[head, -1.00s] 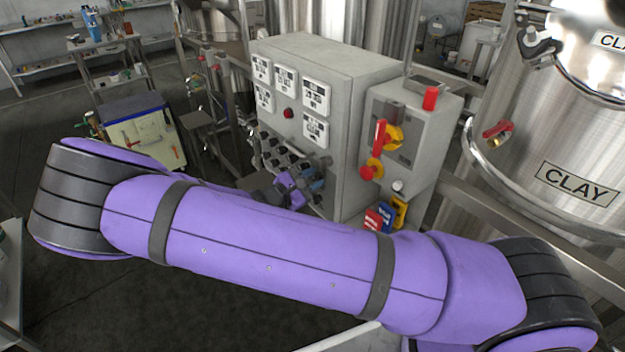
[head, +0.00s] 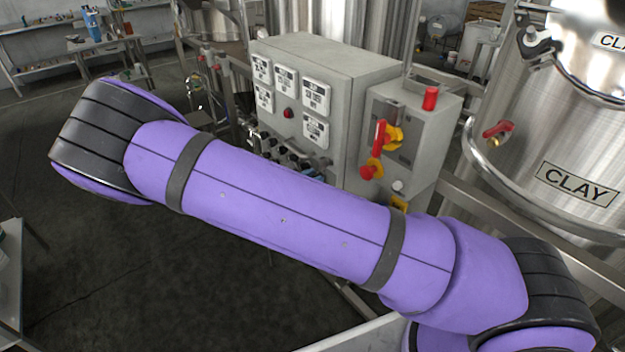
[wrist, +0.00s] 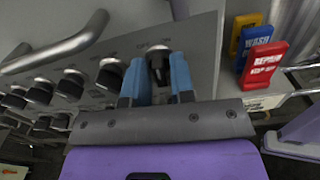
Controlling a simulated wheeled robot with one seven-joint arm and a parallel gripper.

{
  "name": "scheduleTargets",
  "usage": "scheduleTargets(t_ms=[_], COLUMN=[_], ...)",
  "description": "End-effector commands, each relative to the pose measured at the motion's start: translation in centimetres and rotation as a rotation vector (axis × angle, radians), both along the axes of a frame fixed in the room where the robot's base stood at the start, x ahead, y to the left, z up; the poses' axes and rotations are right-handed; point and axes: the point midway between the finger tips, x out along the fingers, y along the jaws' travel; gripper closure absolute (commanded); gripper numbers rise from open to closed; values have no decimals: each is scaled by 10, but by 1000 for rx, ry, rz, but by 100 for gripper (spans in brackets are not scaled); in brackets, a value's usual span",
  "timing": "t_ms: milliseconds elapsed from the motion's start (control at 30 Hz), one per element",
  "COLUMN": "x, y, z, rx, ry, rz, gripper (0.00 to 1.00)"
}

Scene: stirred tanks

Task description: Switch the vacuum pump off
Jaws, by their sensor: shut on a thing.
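In the wrist view my gripper (wrist: 158,88) has its two blue fingers on either side of a black knob (wrist: 159,66), shut on it. The knob is at the right end of a row of black knobs (wrist: 70,84) on a grey panel (wrist: 130,50). A label above it is too blurred to read, so I cannot tell whether it names the vacuum pump. In the head view the grey control cabinet (head: 345,75) shows the knob row (head: 275,148) partly. My purple forearm hides the gripper and the held knob there.
A metal handle bar (wrist: 60,45) runs left of the held knob. A side box with a red-and-yellow switch (head: 385,135) joins the cabinet. A steel CLAY tank (head: 560,140) stands at the right.

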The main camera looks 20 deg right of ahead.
Motion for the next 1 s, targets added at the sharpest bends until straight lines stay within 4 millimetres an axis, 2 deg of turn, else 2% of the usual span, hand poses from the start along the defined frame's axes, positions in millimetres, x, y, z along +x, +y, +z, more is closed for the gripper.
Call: scheduleTargets(t_ms=[500, 1000], x=[0, 0], y=[0, 1], z=[0, 0], rx=[-134, -191], ry=[422, 592], rz=[1, 1], gripper=[100, 100])
